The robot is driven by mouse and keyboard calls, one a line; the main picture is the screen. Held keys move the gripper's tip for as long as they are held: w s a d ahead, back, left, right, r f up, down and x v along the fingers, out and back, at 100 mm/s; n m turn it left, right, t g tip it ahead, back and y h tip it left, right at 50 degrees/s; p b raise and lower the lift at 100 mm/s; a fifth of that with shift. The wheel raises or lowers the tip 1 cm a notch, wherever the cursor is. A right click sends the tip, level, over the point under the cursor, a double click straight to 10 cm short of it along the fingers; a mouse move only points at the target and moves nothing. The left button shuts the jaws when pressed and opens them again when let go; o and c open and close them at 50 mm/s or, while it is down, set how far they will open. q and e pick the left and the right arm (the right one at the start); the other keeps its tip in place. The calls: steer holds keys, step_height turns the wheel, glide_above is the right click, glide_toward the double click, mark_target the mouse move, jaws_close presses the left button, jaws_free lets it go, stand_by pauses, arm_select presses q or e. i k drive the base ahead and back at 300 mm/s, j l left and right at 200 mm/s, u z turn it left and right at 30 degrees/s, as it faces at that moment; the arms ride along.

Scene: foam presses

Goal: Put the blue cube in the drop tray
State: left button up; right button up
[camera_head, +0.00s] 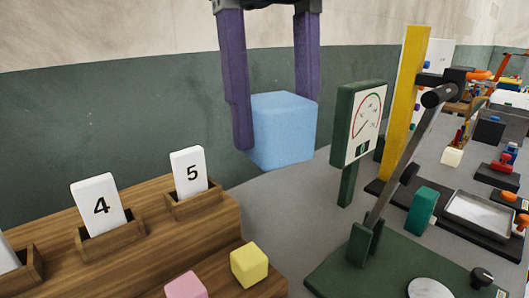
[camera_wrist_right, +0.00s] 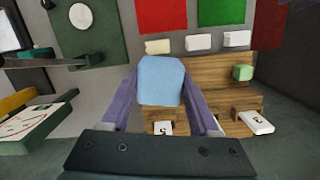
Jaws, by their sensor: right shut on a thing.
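The light blue cube (camera_head: 283,130) hangs in the air between the two purple fingers of my right gripper (camera_head: 277,122), above and behind the wooden stand. The gripper is shut on it, with one finger on each side. In the right wrist view the blue cube (camera_wrist_right: 161,80) sits between the fingertips (camera_wrist_right: 160,92). A shallow tray with a silvery floor (camera_head: 482,218) lies at the right in the head view; I cannot tell if it is the drop tray. My left gripper is not in view.
A green press with a dial gauge (camera_head: 360,122), a dark lever (camera_head: 405,160) and a yellow post (camera_head: 403,95) stands right of the cube. The wooden stand (camera_head: 225,215) holds number cards, a yellow cube (camera_head: 249,265) and a pink cube (camera_head: 186,286). A teal block (camera_head: 421,211) stands near the tray.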

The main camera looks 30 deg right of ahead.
mark_target(478, 215)
steer(key=l+z, duration=0.2)
steer(key=z, duration=0.25)
steer(key=l+z, duration=0.2)
steer(key=z, duration=0.3)
steer(key=l+z, duration=0.2)
steer(key=z, duration=0.25)
steer(key=i+l+z, duration=0.1)
steer(key=z, duration=0.4)
steer(key=i+l+z, duration=0.55)
steer(key=i+l+u, duration=0.1)
steer(key=u, duration=0.35)
steer(key=i+l+u, duration=0.2)
steer(key=u, duration=0.25)
steer(key=i+l+u, duration=0.1)
steer(key=l+u, duration=0.15)
steer(key=u, duration=0.2)
steer(key=l+u, duration=0.25)
steer(key=u, duration=0.2)
steer(key=l+u, duration=0.25)
steer(key=u, duration=0.15)
steer(key=l+u, duration=0.3)
steer(key=u, duration=0.15)
steer(key=l+u, duration=0.3)
steer(key=u, duration=0.15)
